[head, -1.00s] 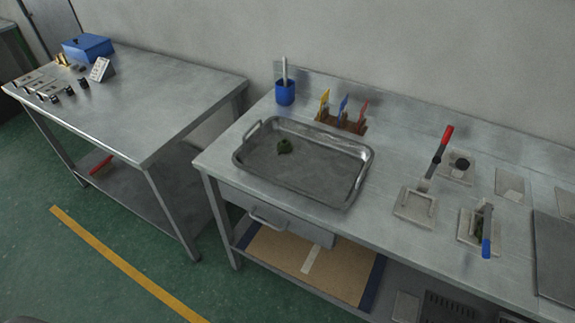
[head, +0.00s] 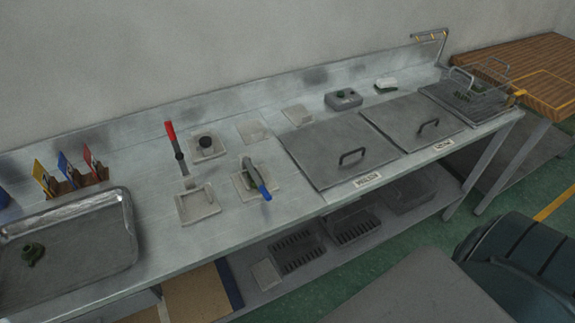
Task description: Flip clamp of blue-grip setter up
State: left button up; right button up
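The blue-grip setter (head: 240,187) sits on the metal bench, a small pale plate with a lever. Its lever lies low and slants toward the bench's front edge, with the blue grip (head: 264,191) at the front end. Something dark green shows under the lever, partly hidden. To its left is the red-grip setter (head: 197,207), whose lever stands up with the red grip (head: 170,131) at the top. Neither of my grippers is in view.
A metal tray (head: 131,230) with a small green piece (head: 32,254) stands on the left. Colored tools (head: 67,166) stand in a rack behind it. Right of the setters are two lidded tanks (head: 335,145) and a wire basket (head: 470,98). Bench around the setters is mostly clear.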

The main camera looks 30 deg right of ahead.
aim_at(254, 177)
jog(key=i+l+z, duration=0.15)
jog(key=z, duration=0.55)
